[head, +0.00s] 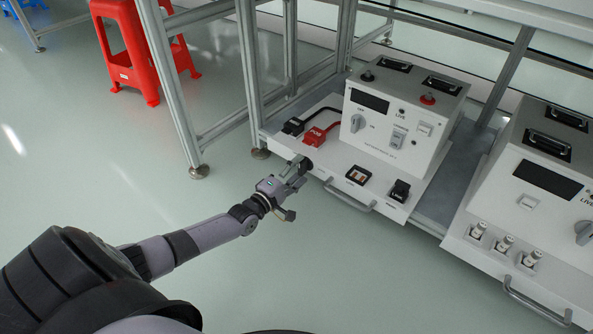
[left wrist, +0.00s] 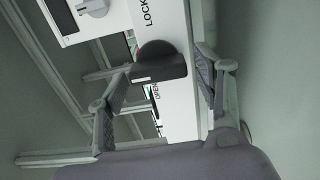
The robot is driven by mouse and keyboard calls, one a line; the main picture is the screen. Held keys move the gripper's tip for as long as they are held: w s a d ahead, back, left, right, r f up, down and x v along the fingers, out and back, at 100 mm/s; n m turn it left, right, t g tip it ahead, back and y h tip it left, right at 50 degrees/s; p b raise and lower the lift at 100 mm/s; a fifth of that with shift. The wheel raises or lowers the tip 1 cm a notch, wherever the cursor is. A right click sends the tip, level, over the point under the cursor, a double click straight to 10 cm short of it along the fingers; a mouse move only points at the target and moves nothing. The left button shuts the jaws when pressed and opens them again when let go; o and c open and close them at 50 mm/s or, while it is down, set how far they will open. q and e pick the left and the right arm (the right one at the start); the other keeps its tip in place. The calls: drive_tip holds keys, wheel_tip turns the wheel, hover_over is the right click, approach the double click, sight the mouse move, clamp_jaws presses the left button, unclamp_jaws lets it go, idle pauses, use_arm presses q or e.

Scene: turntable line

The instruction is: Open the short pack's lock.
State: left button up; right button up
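A black lock knob (left wrist: 158,62) with a flat handle sits on a white front panel between the printed words LOCK and OPEN in the left wrist view. Its handle lies crosswise in that view. My left gripper (left wrist: 165,72) is open, with one finger on each side of the knob and gaps visible. In the head view, my left gripper (head: 299,168) is at the front left of the drawer (head: 344,156) below the left white pack (head: 390,125); it partly hides the knob there. I cannot tell from lettering which pack is the short one. My right gripper is not in view.
A red plug (head: 315,137) and a black plug (head: 293,127) sit on the drawer just behind my gripper. A metal handle (head: 348,198) sticks out in front. Another white pack (head: 540,185) stands at the right. A frame post (head: 170,85) rises at the left. The floor in front is clear.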

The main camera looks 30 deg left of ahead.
use_arm(q)
drive_tip(key=shift+o, duration=0.4)
drive_tip(key=s+a, duration=0.1)
drive_tip(key=s, duration=1.1)
idle(0.3)
